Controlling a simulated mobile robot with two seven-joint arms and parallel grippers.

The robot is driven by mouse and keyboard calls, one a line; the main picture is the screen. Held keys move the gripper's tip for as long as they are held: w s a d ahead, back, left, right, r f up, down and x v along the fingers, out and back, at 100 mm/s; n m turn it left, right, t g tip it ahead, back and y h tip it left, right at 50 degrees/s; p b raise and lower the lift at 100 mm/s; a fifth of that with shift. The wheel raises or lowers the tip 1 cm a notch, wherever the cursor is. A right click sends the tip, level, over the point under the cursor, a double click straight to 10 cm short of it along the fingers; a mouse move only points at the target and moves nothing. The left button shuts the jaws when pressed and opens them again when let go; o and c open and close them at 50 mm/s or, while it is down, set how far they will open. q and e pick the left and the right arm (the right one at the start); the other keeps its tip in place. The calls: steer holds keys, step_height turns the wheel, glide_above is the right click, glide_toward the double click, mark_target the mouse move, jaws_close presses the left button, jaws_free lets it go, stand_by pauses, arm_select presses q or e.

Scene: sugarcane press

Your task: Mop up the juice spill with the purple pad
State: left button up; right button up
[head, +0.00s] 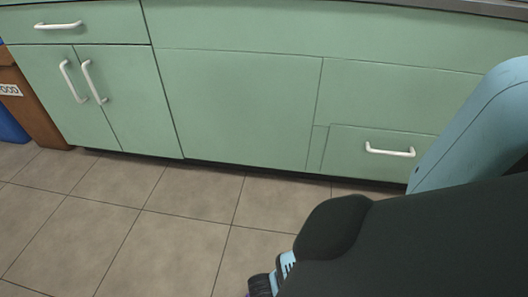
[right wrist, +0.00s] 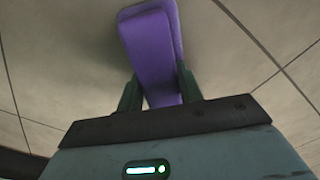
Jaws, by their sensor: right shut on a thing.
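The purple pad (right wrist: 152,50) shows in the right wrist view, between the two fingers of my right gripper (right wrist: 160,92), which is shut on it. The pad extends out past the fingertips, over the tiled floor. In the head view my right arm comes in from the right and reaches low, and its gripper is mostly hidden at the bottom edge. Only a sliver of purple shows there. I see no juice spill in either view. My left gripper is not in view.
Green cabinets (head: 235,105) with white handles line the back. A brown bin (head: 38,112) and a blue bin (head: 10,126) stand at the far left. The tiled floor (head: 120,215) in front of the cabinets is clear.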

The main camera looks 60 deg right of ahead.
steer(key=shift+s+a, duration=0.45)
steer(key=shift+a, duration=0.4)
steer(key=shift+w, duration=0.1)
steer(key=shift+w+a+r+b, duration=0.1)
steer(key=shift+w+a+b, duration=0.05)
steer(key=shift+w, duration=0.35)
steer(key=shift+w+a+r+b, duration=0.1)
steer(key=shift+w+a+b, duration=0.05)
steer(key=shift+w, duration=0.3)
steer(key=shift+d, duration=0.1)
steer(key=shift+w+d+f+b, duration=0.1)
steer(key=shift+w+d+b, duration=0.25)
steer(key=shift+d, duration=0.45)
steer(key=shift+w+d+f+b, duration=0.1)
steer(key=shift+w+d, duration=0.3)
steer(key=shift+d, duration=0.55)
steer(key=shift+d, duration=0.1)
